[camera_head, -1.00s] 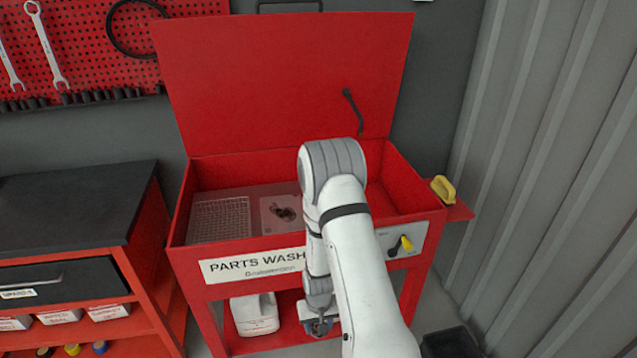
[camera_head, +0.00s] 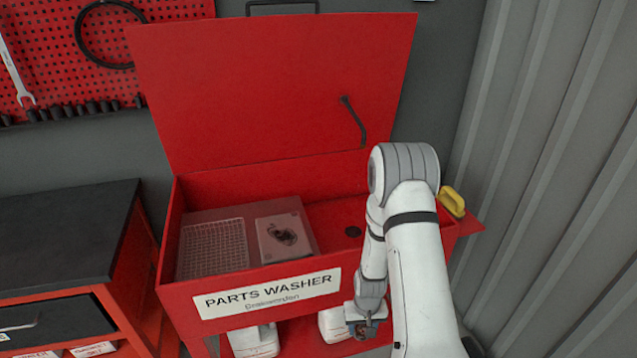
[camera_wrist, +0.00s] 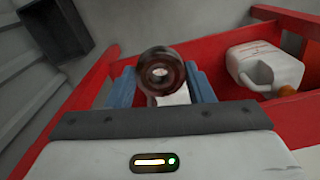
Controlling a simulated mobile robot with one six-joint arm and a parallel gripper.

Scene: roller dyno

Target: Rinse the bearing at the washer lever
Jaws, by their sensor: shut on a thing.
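My gripper (camera_wrist: 162,88) is shut on the bearing (camera_wrist: 161,71), a dark brown ring with a small pale centre, held between blue fingers in the wrist view. In the head view my gripper (camera_head: 367,322) hangs low in front of the washer; the bearing is too small to make out clearly there. The red parts washer (camera_head: 187,292) stands with its lid (camera_head: 270,90) raised and a white "PARTS WASHER" label (camera_head: 266,293) on its front. The lever on the front panel is hidden behind my arm.
The basin holds a wire basket (camera_head: 212,248) and a plate with a dark stain (camera_head: 284,236). A yellow brush-like item (camera_head: 452,201) lies on the right side shelf. White jugs (camera_head: 254,341) stand below; one shows in the wrist view (camera_wrist: 265,66). A corrugated wall (camera_head: 550,160) is at right.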

